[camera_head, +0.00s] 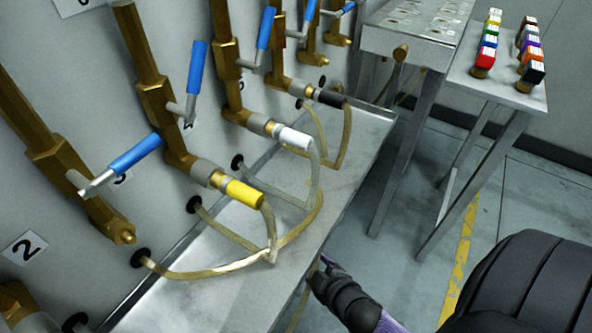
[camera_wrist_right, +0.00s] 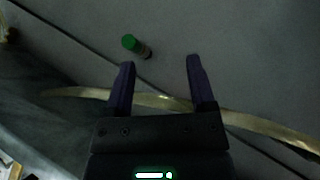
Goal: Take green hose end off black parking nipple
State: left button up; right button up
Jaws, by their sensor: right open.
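My right gripper (camera_wrist_right: 160,62) is open, with two dark purple fingers apart and nothing held between their tips. A small green cylinder (camera_wrist_right: 129,42) with a brownish end (camera_wrist_right: 145,52) shows beyond and between the fingers, slightly left in the right wrist view; it looks like the green hose end, but I cannot tell what it sits on. No green hose end or black parking nipple can be made out in the head view. Part of my right arm and hand shows at the lower right there. My left gripper is not in view.
A pale hose (camera_wrist_right: 262,125) crosses behind the fingers. Yellow (camera_head: 245,193), white (camera_head: 295,138) and black (camera_head: 331,98) hose ends sit on brass valves with blue levers. A metal shelf (camera_head: 215,298) runs below them. A small table (camera_head: 505,91) holds coloured blocks.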

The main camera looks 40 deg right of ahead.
jog(key=w+b, duration=0.1)
jog(key=w, duration=0.2)
jog(key=w+d+b, duration=0.1)
jog(key=w, duration=0.3)
jog(key=w+f+b, duration=0.1)
jog(key=w+b, duration=0.1)
jog(key=w, duration=0.2)
jog(key=shift+w+d, duration=0.25)
jog(key=shift+d, duration=0.1)
jog(key=shift+w, duration=0.2)
jog(key=shift+r, duration=0.1)
jog(key=c, duration=0.7)
grip_shut()
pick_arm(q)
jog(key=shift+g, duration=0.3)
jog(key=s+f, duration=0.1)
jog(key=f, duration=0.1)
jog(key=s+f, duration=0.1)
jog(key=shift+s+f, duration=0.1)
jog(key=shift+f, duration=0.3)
